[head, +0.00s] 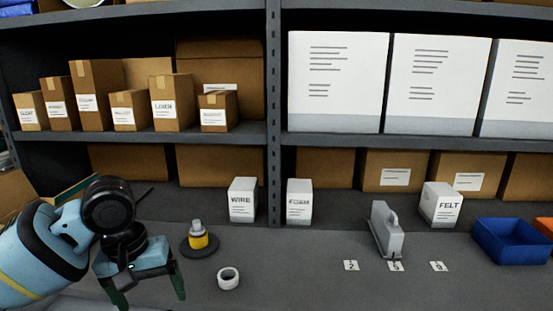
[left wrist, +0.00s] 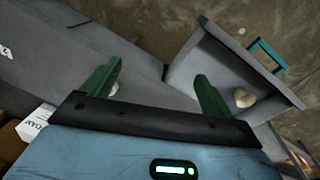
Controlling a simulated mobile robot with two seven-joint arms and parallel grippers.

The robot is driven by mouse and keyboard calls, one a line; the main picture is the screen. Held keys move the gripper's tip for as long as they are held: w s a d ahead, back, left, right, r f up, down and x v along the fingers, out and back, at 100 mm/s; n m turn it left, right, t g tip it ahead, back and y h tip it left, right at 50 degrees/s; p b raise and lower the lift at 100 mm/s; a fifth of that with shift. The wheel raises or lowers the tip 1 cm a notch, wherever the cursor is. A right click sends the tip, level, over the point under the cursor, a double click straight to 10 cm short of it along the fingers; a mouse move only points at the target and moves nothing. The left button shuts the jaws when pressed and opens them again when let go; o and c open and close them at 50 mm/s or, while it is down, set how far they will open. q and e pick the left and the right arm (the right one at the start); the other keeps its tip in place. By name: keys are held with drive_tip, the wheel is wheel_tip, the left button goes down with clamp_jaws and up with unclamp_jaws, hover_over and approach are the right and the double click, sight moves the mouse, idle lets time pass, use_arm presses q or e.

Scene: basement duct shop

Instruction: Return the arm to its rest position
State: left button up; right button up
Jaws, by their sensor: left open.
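My left arm comes in at the lower left of the head view. Its left gripper (head: 150,291) points down over the grey bench, left of the white tape roll. Its two green fingers are apart, with nothing between them. In the left wrist view the same gripper (left wrist: 157,78) shows its fingers spread and empty, with grey surface beyond. My right gripper is in neither view.
A yellow-bodied bottle on a dark disc (head: 199,238) and a tape roll (head: 228,278) stand right of the gripper. White boxes, a grey upright item (head: 386,232) and a blue bin (head: 510,242) stand farther right. The wrist view shows an open grey drawer (left wrist: 265,98) holding a pale round object.

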use_arm(q)
drive_tip(key=d+f+m+t+h, duration=0.15)
drive_tip(key=d+f, duration=0.25)
drive_tip(key=f, duration=0.4)
drive_tip(key=s+d+f+t+h, duration=0.1)
drive_tip(key=d+f+t+h, duration=0.1)
drive_tip(key=d+f, duration=0.35)
drive_tip(key=d+f+m+t+h, duration=0.1)
drive_tip(key=d+f+h, duration=0.1)
drive_tip(key=f, duration=0.7)
drive_tip(key=s+a+f+t+y, duration=0.1)
drive_tip(key=s+a+f, duration=0.2)
drive_tip(key=s+f, duration=0.2)
drive_tip(key=s+a+f+m+t+y, duration=0.1)
drive_tip(key=s+a+f+t+y, duration=0.1)
drive_tip(key=s, duration=0.6)
drive_tip(key=s+a+f+m+t+y, duration=0.1)
drive_tip(key=s+a+f+y, duration=0.1)
drive_tip(key=s+a+f, duration=0.3)
wheel_tip(320, 180, down, 3)
drive_tip(key=shift+s+r, duration=0.15)
drive_tip(key=shift+s, duration=1.05)
drive_tip(key=shift+t, duration=0.25)
